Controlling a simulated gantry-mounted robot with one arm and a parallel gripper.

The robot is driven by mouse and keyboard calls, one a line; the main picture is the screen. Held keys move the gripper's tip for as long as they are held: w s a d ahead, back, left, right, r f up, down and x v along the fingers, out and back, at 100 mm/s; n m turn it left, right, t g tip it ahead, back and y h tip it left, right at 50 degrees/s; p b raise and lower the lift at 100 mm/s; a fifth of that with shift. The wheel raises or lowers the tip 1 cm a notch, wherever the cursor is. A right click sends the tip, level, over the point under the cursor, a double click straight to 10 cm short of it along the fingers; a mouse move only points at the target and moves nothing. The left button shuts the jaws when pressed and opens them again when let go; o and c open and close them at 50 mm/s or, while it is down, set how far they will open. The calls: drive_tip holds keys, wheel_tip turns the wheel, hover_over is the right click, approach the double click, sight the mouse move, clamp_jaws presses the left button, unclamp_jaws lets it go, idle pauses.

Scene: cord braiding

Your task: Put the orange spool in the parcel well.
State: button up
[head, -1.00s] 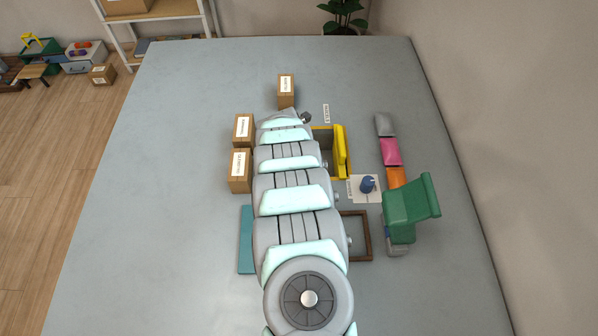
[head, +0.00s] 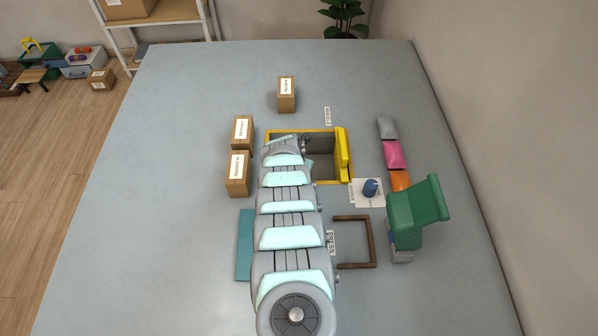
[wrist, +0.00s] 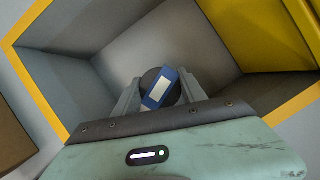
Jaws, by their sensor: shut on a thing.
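The parcel well (head: 325,166) is a yellow-rimmed, grey-walled recess with a raised yellow flap along its right side. My arm covers its left part in the head view. In the wrist view my gripper (wrist: 160,95) points down into the well and is shut on a dark round thing (wrist: 150,76) with a blue band and a white label. I see no orange on this held thing, so I cannot tell whether it is the orange spool. An orange piece (head: 400,179) shows in the row at the right, partly behind a green thing.
Cartons stand left of the well (head: 238,175) and behind it (head: 287,95). A blue knob-like piece (head: 370,187) sits on a white card at the right. A brown frame (head: 373,242), a green thing (head: 415,210) and a teal strip (head: 245,245) lie nearer.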

drive_tip(key=shift+s+f+b, duration=0.25)
drive_tip(key=shift+f+b, duration=0.1)
drive_tip(key=shift+f, duration=0.15)
drive_tip(key=shift+s+f+b, duration=0.2)
drive_tip(key=shift+f+b, duration=0.15)
drive_tip(key=shift+f, duration=0.1)
drive_tip(key=o, duration=1.1)
drive_tip(key=shift+f, duration=0.1)
drive_tip(key=o, duration=0.4)
drive_tip(key=shift+s+f, duration=0.25)
drive_tip(key=shift+f, duration=0.1)
drive_tip(key=shift+s+f, duration=0.1)
drive_tip(key=shift+f, duration=0.1)
drive_tip(key=shift+r+p, duration=0.5)
drive_tip(key=shift+w+r+p, duration=0.2)
drive_tip(key=shift+r+p, duration=0.15)
drive_tip(key=shift+r, duration=0.1)
drive_tip(key=shift+w+r+p, duration=0.2)
drive_tip(key=shift+r+p, duration=0.1)
drive_tip(key=shift+r, duration=0.15)
drive_tip(key=shift+w+p+v, duration=0.2)
drive_tip(key=shift+p+v, duration=1.2)
drive_tip(key=shift+v, duration=1.65)
drive_tip(key=shift+w+p+v, duration=0.2)
drive_tip(key=shift+p+v, duration=1.15)
drive_tip(key=shift+v, duration=1.7)
